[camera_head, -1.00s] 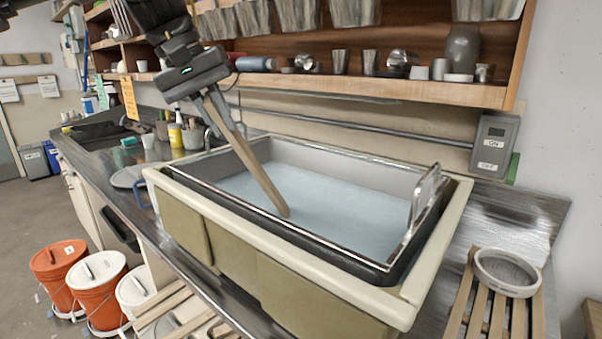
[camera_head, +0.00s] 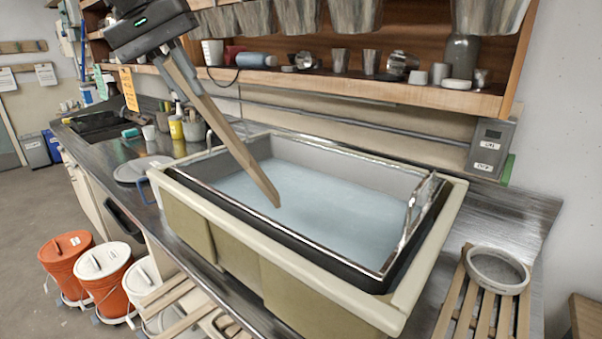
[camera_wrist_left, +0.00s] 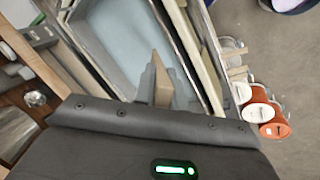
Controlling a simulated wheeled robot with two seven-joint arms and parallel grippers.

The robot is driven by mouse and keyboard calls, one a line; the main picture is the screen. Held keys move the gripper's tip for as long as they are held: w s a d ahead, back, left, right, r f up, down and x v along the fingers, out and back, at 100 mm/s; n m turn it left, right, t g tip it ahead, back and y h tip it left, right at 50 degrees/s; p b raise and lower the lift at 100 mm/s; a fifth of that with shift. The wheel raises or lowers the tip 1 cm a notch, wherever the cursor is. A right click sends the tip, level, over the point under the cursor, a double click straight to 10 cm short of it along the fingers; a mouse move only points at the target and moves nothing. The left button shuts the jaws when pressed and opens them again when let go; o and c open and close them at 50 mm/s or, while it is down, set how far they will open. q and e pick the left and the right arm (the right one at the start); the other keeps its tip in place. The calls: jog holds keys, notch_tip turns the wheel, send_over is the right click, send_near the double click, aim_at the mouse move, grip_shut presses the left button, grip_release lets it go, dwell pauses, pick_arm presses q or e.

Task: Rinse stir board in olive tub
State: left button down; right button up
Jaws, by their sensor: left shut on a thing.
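My left gripper (camera_head: 166,50) is shut on the upper end of a long wooden stir board (camera_head: 222,126). The board slants down to the right, and its lower tip shows whole, over the water in the olive tub (camera_head: 232,262). I cannot tell for sure whether the tip touches the water. The tub has olive panels, a pale rim, a dark inner basin and pale blue water (camera_head: 330,208). In the left wrist view the board (camera_wrist_left: 162,82) points away from the gripper, over the water (camera_wrist_left: 125,35). My right gripper is not in view.
A wooden shelf (camera_head: 380,91) with metal cups and hanging buckets runs above and behind the tub. Orange buckets (camera_head: 66,262) with lids stand on the floor at left. A slatted rack (camera_head: 461,310) with a grey ring (camera_head: 498,270) lies at right.

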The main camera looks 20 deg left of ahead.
aim_at(170, 58)
pick_arm(q)
jog(key=shift+s+a+r+p, duration=0.1)
jog(key=shift+s+r+p, duration=0.3)
jog(key=shift+r, duration=0.3)
jog(key=shift+s+a+r+p, duration=0.15)
jog(key=shift+s+r+p, duration=0.3)
jog(key=shift+r, duration=0.2)
jog(key=shift+s+a+r+p, duration=0.1)
jog(key=shift+s+r+p, duration=0.3)
jog(key=shift+r, duration=0.3)
jog(key=shift+r+p, duration=0.45)
jog(key=shift+r, duration=0.05)
notch_tip(170, 58, up, 4)
jog(key=p, duration=0.4)
jog(key=shift+r, duration=0.1)
jog(key=shift+w, duration=0.1)
